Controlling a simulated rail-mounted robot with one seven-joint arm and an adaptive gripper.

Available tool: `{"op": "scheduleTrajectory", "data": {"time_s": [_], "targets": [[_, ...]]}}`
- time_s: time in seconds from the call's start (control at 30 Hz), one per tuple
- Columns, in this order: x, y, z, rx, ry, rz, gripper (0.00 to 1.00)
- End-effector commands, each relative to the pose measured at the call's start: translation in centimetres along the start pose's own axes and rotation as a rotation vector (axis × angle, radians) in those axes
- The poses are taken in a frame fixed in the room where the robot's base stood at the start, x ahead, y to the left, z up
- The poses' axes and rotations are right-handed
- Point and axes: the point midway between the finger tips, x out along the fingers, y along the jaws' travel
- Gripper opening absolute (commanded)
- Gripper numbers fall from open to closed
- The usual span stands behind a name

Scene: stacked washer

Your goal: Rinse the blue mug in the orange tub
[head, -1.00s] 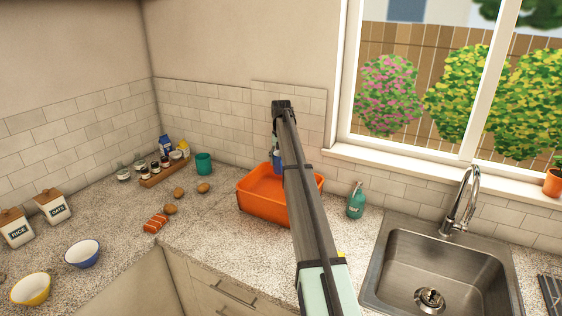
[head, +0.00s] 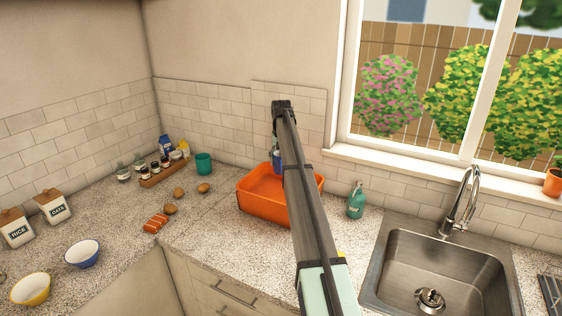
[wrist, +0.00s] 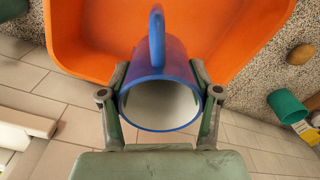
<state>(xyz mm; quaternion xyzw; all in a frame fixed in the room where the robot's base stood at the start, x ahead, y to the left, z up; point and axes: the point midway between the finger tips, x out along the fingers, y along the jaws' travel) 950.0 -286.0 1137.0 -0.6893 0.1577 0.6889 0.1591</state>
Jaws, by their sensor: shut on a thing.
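The blue mug (wrist: 160,60) is between the two fingers of my gripper (wrist: 160,82), which is shut on it. In the wrist view its white inside faces the camera and its handle points to the top of the picture. In the head view only a bit of the mug (head: 277,161) shows left of my arm, at the back of the orange tub (head: 262,207). The tub stands on the counter, and my arm covers part of it. The wrist view shows the tub's orange wall (wrist: 235,30) behind the mug. Whether the mug touches the tub is unclear.
A soap bottle (head: 356,201) stands right of the tub, before the sink (head: 440,270). A teal cup (head: 203,164), several potatoes (head: 171,209) and a spice rack (head: 165,169) are to the left. Bare counter (head: 215,222) lies left of the tub.

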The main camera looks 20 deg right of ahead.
Motion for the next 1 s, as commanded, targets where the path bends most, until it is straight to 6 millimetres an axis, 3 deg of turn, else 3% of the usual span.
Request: {"op": "scheduleTrajectory", "data": {"time_s": [0.27,0.7,1.0], "targets": [[-0.3,0.0,0.0,0.000,0.001,0.000,0.16],[-3.9,0.0,0.0,0.000,0.000,0.000,0.16],[-4.0,0.0,0.0,0.000,0.000,0.000,0.16]]}}
